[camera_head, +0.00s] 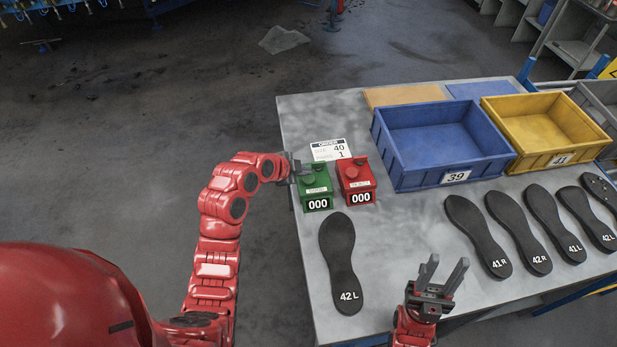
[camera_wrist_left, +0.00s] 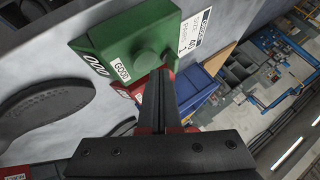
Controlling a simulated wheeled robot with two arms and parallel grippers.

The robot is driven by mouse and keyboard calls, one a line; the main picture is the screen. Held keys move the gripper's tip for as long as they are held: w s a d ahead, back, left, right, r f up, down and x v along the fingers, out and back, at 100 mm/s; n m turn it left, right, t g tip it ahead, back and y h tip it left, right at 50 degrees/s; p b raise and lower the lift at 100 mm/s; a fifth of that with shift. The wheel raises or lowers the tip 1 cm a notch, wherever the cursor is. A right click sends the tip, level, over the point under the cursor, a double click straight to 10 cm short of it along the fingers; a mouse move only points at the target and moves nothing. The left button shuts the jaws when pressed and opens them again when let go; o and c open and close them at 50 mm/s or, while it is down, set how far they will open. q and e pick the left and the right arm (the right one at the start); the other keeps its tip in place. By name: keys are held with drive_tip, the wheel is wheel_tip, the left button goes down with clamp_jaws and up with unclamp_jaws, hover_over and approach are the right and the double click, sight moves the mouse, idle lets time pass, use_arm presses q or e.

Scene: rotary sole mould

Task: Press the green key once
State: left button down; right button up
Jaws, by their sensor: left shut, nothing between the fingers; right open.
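The green counter box (camera_head: 316,190) stands at the left end of the table, its display reading 000. The green key is the round knob on its top; in the left wrist view the knob (camera_wrist_left: 147,62) shows just beyond my fingertips. My left gripper (camera_head: 295,168) is shut and empty, at the upper left of the green box. In the left wrist view its fingers (camera_wrist_left: 160,85) point at the knob; I cannot tell whether they touch it. My right gripper (camera_head: 444,272) is open and empty, near the table's front edge.
A red counter box (camera_head: 356,183), also reading 000, stands right beside the green one. An order card (camera_head: 330,150) lies behind them. A sole marked 42 L (camera_head: 340,262) lies in front. A blue crate (camera_head: 395,165), a yellow crate (camera_head: 558,155) and several soles are to the right.

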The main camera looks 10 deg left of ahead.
sight(305, 180)
idle(0.6)
use_arm(q)
drive_tip(key=shift+f+b, duration=0.4)
drive_tip(key=shift+b, duration=0.4)
drive_tip(key=shift+f+b, duration=0.6)
drive_tip(key=shift+b, duration=0.1)
idle(0.5)
drive_tip(key=shift+r, duration=0.95)
drive_tip(key=shift+r, duration=0.15)
drive_tip(key=shift+r+p, duration=0.3)
drive_tip(key=shift+r, duration=2.1)
